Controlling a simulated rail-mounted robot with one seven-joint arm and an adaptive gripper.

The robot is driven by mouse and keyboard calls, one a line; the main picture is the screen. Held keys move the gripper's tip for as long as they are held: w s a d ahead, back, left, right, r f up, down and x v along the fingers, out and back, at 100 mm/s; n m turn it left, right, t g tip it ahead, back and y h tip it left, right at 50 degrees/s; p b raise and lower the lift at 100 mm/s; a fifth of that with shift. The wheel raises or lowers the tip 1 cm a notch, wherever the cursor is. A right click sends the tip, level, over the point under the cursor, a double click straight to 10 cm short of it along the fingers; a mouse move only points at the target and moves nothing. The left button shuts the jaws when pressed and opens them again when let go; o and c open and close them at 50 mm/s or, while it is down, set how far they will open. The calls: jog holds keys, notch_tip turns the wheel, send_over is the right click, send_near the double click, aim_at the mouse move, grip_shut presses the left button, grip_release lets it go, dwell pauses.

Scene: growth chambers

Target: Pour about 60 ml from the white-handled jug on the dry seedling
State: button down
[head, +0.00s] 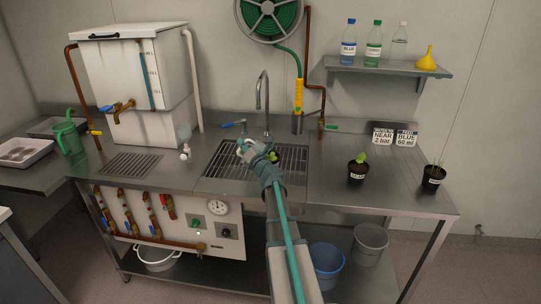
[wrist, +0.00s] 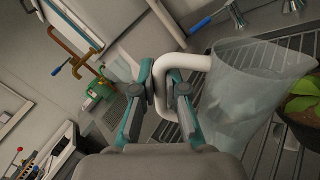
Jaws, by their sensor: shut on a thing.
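My gripper (wrist: 167,92) is shut on the white handle (wrist: 190,62) of the clear jug (wrist: 236,98). In the head view my gripper (head: 256,152) is over the sink grate and hides most of the jug. The jug's water level cannot be made out. A seedling (wrist: 304,92) in a dark pot is just beside the jug in the wrist view; its green leaves (head: 272,156) show past my gripper in the head view. Two more black-potted seedlings stand on the right counter, one nearer the sink (head: 357,170) and one by the edge (head: 432,178). Which seedling is dry is unclear.
The slatted sink grate (head: 286,158) lies under my gripper, with a tall faucet (head: 263,100) behind it. Two cards (head: 394,136) stand at the back right. Bottles (head: 374,42) and a yellow funnel (head: 427,60) sit on the shelf. The counter around the right pots is mostly clear.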

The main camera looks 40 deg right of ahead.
jog(key=shift+s+d+r+m, duration=0.1)
jog(key=shift+d+m, duration=0.3)
jog(key=shift+m, duration=0.2)
jog(key=shift+d+p, duration=0.1)
jog(key=shift+p, duration=0.2)
jog(key=shift+s+d+r+m+h+p, duration=0.1)
jog(key=shift+d+r+m+h+p, duration=0.1)
jog(key=shift+r+m+p, duration=0.3)
jog(key=shift+s+d+r+m+h+p, duration=0.15)
jog(key=shift+d+m+h+p, duration=0.1)
jog(key=shift+m, duration=0.35)
jog(key=shift+w+a, duration=0.1)
jog(key=shift+a, duration=0.15)
jog(key=shift+d+m+p, duration=0.45)
jog(key=shift+d+m, duration=0.1)
jog(key=shift+m, duration=0.55)
dwell(1.6)
